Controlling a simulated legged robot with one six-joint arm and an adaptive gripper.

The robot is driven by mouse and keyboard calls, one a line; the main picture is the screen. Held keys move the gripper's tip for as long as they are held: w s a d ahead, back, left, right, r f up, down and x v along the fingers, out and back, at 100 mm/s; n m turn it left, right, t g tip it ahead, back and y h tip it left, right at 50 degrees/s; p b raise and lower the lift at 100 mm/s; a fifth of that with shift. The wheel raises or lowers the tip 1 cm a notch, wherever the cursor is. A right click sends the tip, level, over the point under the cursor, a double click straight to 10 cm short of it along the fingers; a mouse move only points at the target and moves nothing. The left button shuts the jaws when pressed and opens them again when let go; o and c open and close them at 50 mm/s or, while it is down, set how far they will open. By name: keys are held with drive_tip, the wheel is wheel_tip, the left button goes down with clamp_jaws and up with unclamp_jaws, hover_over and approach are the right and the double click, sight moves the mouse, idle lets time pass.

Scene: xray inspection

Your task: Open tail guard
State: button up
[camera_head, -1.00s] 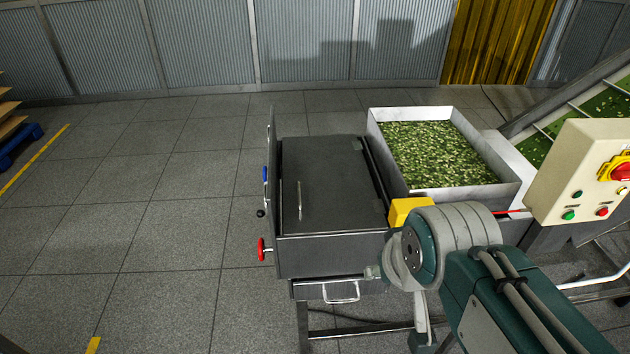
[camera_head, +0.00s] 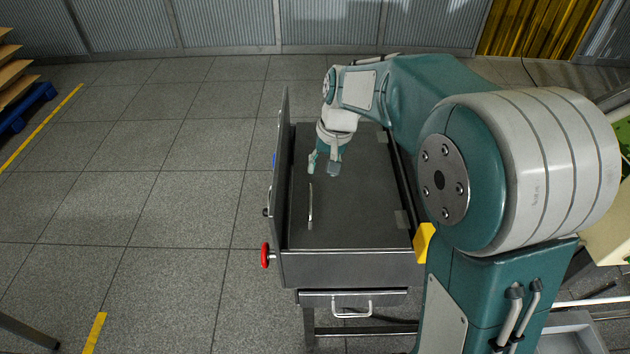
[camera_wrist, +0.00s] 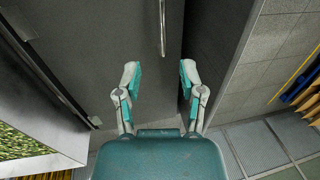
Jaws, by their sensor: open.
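The tail guard (camera_head: 352,215) is a dark grey flat lid on the machine, lying closed in the head view. Its slim metal handle (camera_head: 310,204) stands along the lid's left part. In the wrist view the same handle (camera_wrist: 162,28) runs up from the middle towards the top edge. My gripper (camera_head: 323,170) is over the lid, at the far end of the handle. In the wrist view the two fingers of my gripper (camera_wrist: 160,75) are spread apart with nothing between them, and the handle lies ahead of them. Contact with the lid cannot be told.
A raised plate (camera_head: 280,165) edges the lid's left side, with a red knob (camera_head: 265,255) outside it. A drawer with a handle (camera_head: 352,307) is below. A yellow block (camera_head: 424,242) sits at the right corner.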

sight(310, 200)
drive_tip(key=a+f, duration=0.1)
drive_tip(key=f, duration=0.2)
drive_tip(key=w+f, duration=0.1)
drive_tip(key=f, duration=0.3)
drive_tip(key=a+f, duration=0.1)
drive_tip(key=f, duration=0.3)
drive_tip(key=shift+w+a+f, duration=0.2)
drive_tip(key=shift+a+f, duration=0.05)
drive_tip(key=shift+a, duration=0.05)
clamp_jaws()
